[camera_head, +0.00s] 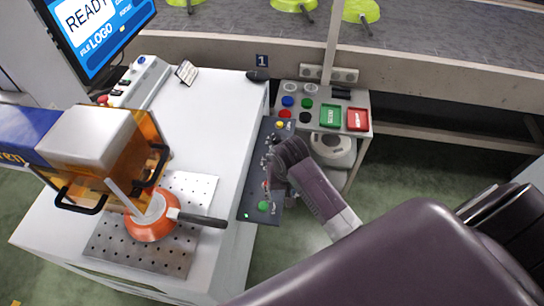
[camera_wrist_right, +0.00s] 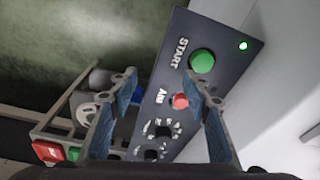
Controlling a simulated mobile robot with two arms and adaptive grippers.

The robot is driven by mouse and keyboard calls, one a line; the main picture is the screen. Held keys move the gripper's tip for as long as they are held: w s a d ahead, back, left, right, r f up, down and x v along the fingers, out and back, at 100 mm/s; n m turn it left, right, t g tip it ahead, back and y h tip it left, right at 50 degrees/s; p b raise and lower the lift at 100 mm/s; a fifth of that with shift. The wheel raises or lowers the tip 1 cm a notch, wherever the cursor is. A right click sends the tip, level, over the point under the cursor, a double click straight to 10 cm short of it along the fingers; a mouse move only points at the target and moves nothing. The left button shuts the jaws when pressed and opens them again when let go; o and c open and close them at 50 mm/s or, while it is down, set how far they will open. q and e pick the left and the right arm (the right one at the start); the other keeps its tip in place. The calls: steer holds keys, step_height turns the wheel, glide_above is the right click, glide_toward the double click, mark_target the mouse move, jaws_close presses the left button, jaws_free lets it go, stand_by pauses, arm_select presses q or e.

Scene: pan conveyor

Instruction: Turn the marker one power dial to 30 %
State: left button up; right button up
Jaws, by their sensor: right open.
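The dark control panel (camera_head: 250,205) is fixed to the side of the white marker table, below the sign "1". In the right wrist view the panel (camera_wrist_right: 222,80) carries a green START button (camera_wrist_right: 202,61), a red button (camera_wrist_right: 180,101) and two black dials, one with white marks around it (camera_wrist_right: 160,130) and another (camera_wrist_right: 151,154) nearer the gripper base. I cannot read which is the power dial or its setting. My right gripper (camera_head: 272,172) is open over the panel; its fingers (camera_wrist_right: 158,88) straddle the dial and red button area in view, and contact cannot be told. My left gripper is not in view.
The white table (camera_head: 215,110) holds an orange pan (camera_head: 150,228) on a perforated plate (camera_head: 105,240) under the marker head. A grey button stand (camera_head: 362,98) with coloured buttons is just right of the panel. A conveyor (camera_head: 430,40) with green pans runs behind.

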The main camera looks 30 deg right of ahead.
steer(key=w+d+m, duration=0.1)
steer(key=w, duration=0.2)
steer(key=w+d+r+m, duration=0.1)
steer(key=w, duration=0.2)
steer(key=w+r+m+g, duration=0.1)
steer(key=w, duration=0.2)
steer(key=shift+d+m, duration=0.4)
steer(key=w+r+m, duration=0.1)
steer(key=w+d+r+m, duration=0.1)
steer(key=w, duration=0.1)
steer(key=w+r+m, duration=0.1)
steer(key=w, duration=0.1)
steer(key=shift+w+d+g, duration=0.2)
steer(key=shift+d+g, duration=0.05)
steer(key=shift+g, duration=0.05)
steer(key=shift+w+d+r+m, duration=0.1)
steer(key=shift+w+r+m, duration=0.2)
steer(key=shift+w+r, duration=0.1)
step_height(320, 180, down, 8)
steer(key=shift+r+b, duration=0.25)
steer(key=shift+b, duration=0.1)
steer(key=shift+c, duration=0.2)
steer(key=c, duration=1.1)
